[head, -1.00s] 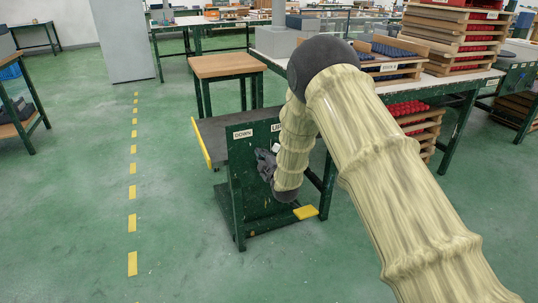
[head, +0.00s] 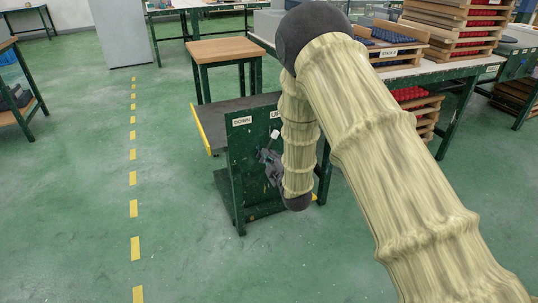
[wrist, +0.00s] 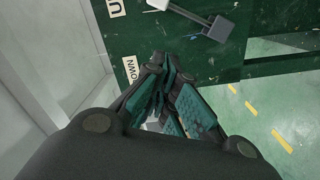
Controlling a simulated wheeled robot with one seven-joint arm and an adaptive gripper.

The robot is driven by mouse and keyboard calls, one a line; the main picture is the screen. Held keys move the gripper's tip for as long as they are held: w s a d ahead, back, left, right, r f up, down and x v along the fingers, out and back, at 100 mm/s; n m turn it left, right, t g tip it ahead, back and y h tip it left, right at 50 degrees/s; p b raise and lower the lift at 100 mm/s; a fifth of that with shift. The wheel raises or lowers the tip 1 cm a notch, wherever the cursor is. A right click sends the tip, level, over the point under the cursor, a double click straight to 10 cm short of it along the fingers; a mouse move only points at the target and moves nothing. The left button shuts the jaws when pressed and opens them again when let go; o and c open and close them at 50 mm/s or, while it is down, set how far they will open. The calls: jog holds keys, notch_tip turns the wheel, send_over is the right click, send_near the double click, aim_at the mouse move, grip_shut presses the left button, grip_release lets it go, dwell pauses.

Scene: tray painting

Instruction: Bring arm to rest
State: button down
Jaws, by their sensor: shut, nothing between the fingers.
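My arm reaches out from the lower right in the head view and bends down at a dark elbow. My gripper (head: 268,160) hangs in front of a dark green panel (head: 243,190) labelled DOWN and UP. In the wrist view my gripper (wrist: 170,72) has its fingers together with nothing between them. A grey lever (wrist: 218,28) on the panel lies beyond the fingertips, apart from them. Part of the panel is hidden behind my forearm in the head view.
A dark platform with a yellow edge (head: 201,130) adjoins the panel. A wooden-topped table (head: 225,49) stands behind it. A bench (head: 440,68) with stacked trays is at the right. The green floor on the left, with yellow dashes (head: 133,208), is clear.

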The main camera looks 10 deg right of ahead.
jog(key=s+d+f+m+g+h, duration=0.2)
jog(key=s+d+f+m+g, duration=0.2)
jog(key=s+f, duration=0.65)
jog(key=s+d+f+m+g+h, duration=0.1)
jog(key=s+d+f+m+g, duration=0.2)
jog(key=s+f, duration=0.8)
jog(key=s+d+f+m+g, duration=0.1)
jog(key=s+f+m+g, duration=0.2)
jog(key=s, duration=0.9)
jog(key=s+d+f+m+g, duration=0.2)
jog(key=s+f+m+g, duration=0.15)
jog(key=s, duration=0.85)
jog(key=s+d+f+m+g, duration=0.1)
jog(key=s+f+m+g, duration=0.25)
jog(key=s, duration=0.85)
notch_tip(320, 180, up, 25)
jog(key=n+h+p, duration=0.1)
jog(key=p, duration=2.3)
jog(key=shift+p, duration=0.35)
jog(key=shift+d+r, duration=0.1)
jog(key=shift+d, duration=0.1)
